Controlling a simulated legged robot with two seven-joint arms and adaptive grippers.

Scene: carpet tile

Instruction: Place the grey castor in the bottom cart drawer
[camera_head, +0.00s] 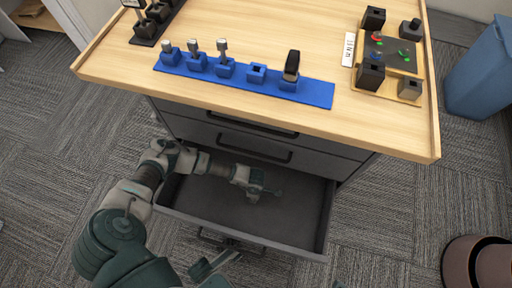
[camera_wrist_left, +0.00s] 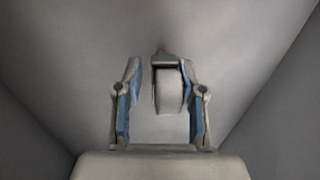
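The bottom cart drawer (camera_head: 296,220) is pulled out, showing a dark, mostly bare floor. My left gripper (camera_head: 262,188) reaches down into it; the castor cannot be made out clearly in the head view. In the left wrist view, the grey castor (camera_wrist_left: 168,90) sits between the blue-padded fingers of my left gripper (camera_wrist_left: 160,85). A gap shows between the castor and the left finger, while the right finger is close beside it. The fingers look open around it. A grey and teal part of me at the bottom edge may be my right gripper (camera_head: 213,266); its fingers are unclear.
Two closed drawers sit above the open one, under the wooden cart top (camera_head: 215,115). On top are a blue rack (camera_head: 312,92) with several castors and a board (camera_head: 405,85) with black blocks. A blue bin (camera_head: 483,75) stands right; brown round objects (camera_head: 480,262) are lower right.

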